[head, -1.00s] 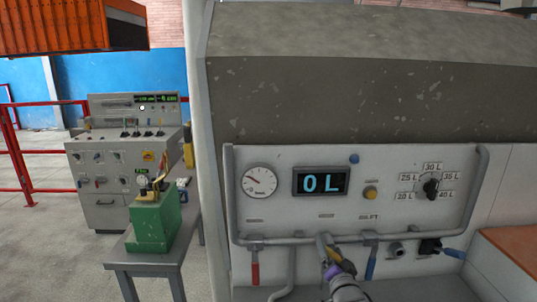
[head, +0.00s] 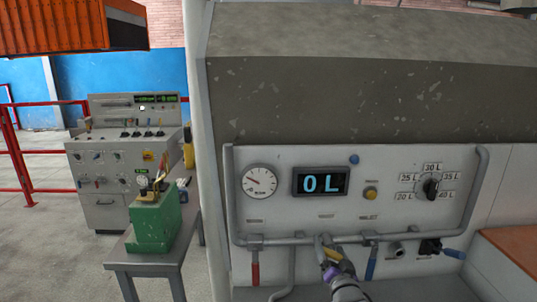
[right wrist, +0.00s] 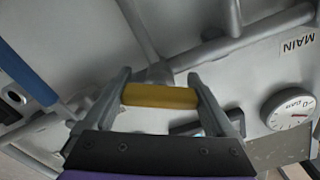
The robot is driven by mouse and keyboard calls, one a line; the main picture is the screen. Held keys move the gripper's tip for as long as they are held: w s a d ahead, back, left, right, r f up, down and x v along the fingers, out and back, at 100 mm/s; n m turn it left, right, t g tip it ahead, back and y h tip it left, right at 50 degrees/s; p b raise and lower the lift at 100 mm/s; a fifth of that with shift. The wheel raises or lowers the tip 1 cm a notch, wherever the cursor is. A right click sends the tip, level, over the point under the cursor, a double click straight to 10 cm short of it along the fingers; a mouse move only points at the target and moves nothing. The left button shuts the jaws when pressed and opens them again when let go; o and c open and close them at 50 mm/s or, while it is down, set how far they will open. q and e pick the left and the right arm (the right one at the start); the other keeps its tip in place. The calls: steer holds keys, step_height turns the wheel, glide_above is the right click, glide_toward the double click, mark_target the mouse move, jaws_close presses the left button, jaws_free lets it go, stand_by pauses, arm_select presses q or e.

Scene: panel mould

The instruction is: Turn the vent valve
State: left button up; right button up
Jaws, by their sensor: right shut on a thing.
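My right gripper (head: 326,254) is at the pipe along the bottom of the grey control panel (head: 280,222). In the right wrist view its two fingers (right wrist: 161,100) are shut on a yellow valve handle (right wrist: 160,96), which lies across between them. The handle joins a grey pipe fitting just behind it. In the head view the gripper mostly hides this handle. The frames show no readable label naming it as the vent valve. My left gripper is not in view.
A red handle (head: 255,272) hangs left of my right gripper, and a blue handle (head: 371,263) hangs close on its right. Another blue lever (head: 453,254) is farther right. Above are a round gauge (head: 260,181), a display (head: 321,181) reading 0 L and a black dial (head: 430,188).

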steer(key=n, duration=0.3)
steer(key=shift+s+r, duration=0.1)
steer(key=n+p, duration=0.1)
steer(key=n, duration=0.1)
steer(key=shift+r+n, duration=0.15)
steer(key=shift+n, duration=0.15)
steer(key=o, duration=1.1)
steer(key=shift+c, duration=0.2)
